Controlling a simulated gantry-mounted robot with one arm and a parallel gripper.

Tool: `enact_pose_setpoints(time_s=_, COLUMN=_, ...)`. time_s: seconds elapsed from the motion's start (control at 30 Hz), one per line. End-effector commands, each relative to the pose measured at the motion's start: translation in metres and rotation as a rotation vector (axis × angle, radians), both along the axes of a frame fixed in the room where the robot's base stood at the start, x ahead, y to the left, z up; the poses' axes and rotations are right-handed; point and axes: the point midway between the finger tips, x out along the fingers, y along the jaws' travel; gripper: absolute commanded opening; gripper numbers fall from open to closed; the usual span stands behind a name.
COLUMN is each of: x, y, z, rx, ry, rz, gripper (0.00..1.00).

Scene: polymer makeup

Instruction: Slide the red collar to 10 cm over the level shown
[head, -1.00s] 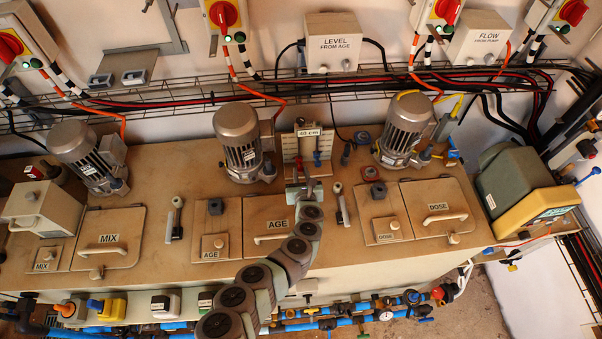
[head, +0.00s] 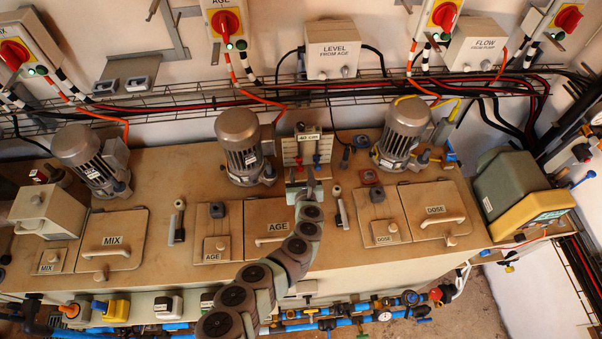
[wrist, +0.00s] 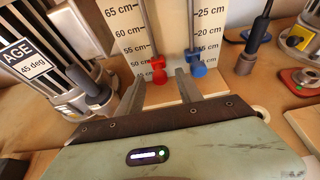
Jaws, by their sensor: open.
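The red collar (wrist: 158,70) sits on the left vertical rod, in front of a white scale board (wrist: 128,34), near its 50 cm mark. A blue collar (wrist: 197,66) sits on the right rod, near the 10 cm mark of that side's scale. My gripper (wrist: 160,78) is open, with one finger to each side of the red collar in the wrist view. I cannot tell whether either finger touches it. In the head view my gripper (head: 302,184) is in front of the board's foot.
The AGE motor (head: 242,145) stands close left of the board and another motor (head: 400,135) to its right. A dark-handled post (wrist: 246,58) stands right of the board. The AGE hatch (head: 273,212) lies below my arm.

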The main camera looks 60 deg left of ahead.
Motion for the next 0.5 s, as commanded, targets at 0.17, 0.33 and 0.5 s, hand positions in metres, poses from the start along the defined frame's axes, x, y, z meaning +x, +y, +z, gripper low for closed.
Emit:
enact_pose_setpoints(time_s=0.17, x=0.0, y=-0.005, z=0.003, rx=0.0, ry=-0.002, rz=-0.002, gripper=0.43)
enact_pose_setpoints(time_s=0.33, x=-0.006, y=-0.018, z=0.008, rx=0.001, ry=0.0, rz=-0.004, gripper=0.43)
enact_pose_setpoints(time_s=0.5, x=-0.012, y=-0.036, z=0.017, rx=0.001, ry=-0.001, rz=-0.005, gripper=0.43)
